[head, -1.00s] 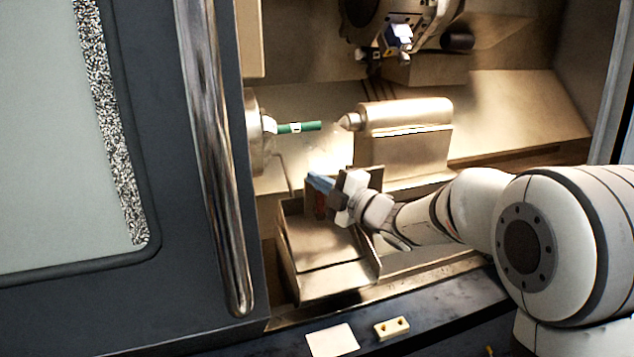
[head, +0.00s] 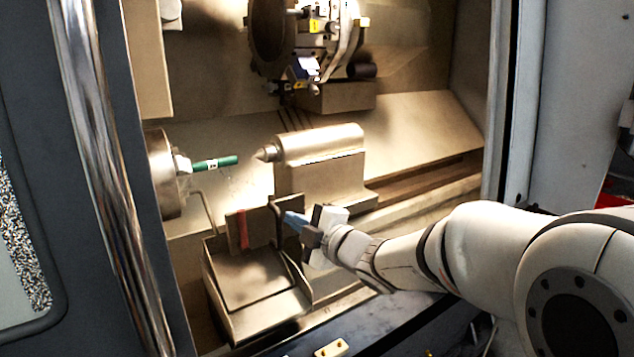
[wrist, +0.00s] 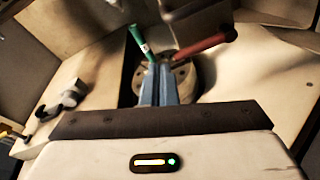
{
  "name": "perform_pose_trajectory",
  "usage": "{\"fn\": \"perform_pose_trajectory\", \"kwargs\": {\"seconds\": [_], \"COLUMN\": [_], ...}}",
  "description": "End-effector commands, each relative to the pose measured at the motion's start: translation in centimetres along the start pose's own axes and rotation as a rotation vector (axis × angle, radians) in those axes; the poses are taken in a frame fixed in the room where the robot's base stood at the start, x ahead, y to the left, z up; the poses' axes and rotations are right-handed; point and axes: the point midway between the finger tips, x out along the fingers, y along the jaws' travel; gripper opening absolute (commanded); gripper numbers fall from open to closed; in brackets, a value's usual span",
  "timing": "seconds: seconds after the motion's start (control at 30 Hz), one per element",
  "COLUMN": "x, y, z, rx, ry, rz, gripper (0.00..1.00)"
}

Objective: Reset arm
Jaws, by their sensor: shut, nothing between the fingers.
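My gripper (head: 292,217) is inside the open door of the lathe, in front of and below the tailstock (head: 322,145). Its blue fingers are together with nothing between them; they also show in the wrist view (wrist: 165,84). A green bar (head: 216,162) is held in the chuck (head: 163,175) and points right toward the tailstock tip. My gripper is apart from it, lower and to the right. In the wrist view the green bar (wrist: 138,40) appears beyond the fingers on the left, and a red rod-like piece (wrist: 205,48) on the right.
A metal tray (head: 252,285) stands below the chuck, left of my gripper, with a red upright piece (head: 243,229) at its back. The tool turret (head: 325,40) hangs above. The door handle bar (head: 105,170) is at left. A yellow block (head: 332,347) lies on the front ledge.

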Motion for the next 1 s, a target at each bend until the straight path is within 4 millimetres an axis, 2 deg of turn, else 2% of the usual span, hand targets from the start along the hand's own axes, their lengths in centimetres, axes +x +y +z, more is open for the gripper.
{"fn": "perform_pose_trajectory", "kwargs": {"seconds": [0.03,0.13,0.2,0.3,0.4,0.53,0.6,0.7,0.83,1.0], "x": [-1.5,-5.0,-8.0,-12.7,-17.8,-24.3,-27.3,-30.6,-33.2,-34.4], "y": [2.2,3.8,4.4,4.5,3.9,2.3,1.3,-0.1,-1.5,-2.3], "z": [1.3,4.6,6.5,8.1,8.5,7.0,5.3,2.6,-0.4,-2.0], "rx": [0.058,0.209,0.326,0.509,0.705,0.978,1.123,1.304,1.466,1.548], "ry": [-0.117,-0.357,-0.519,-0.737,-0.941,-1.187,-1.302,-1.433,-1.544,-1.600], "rz": [-0.004,-0.015,-0.020,-0.024,-0.030,-0.040,-0.052,-0.077,-0.112,-0.135], "gripper": [0.00,0.00,0.00,0.00,0.00,0.00,0.00,0.00,0.00,0.00]}}
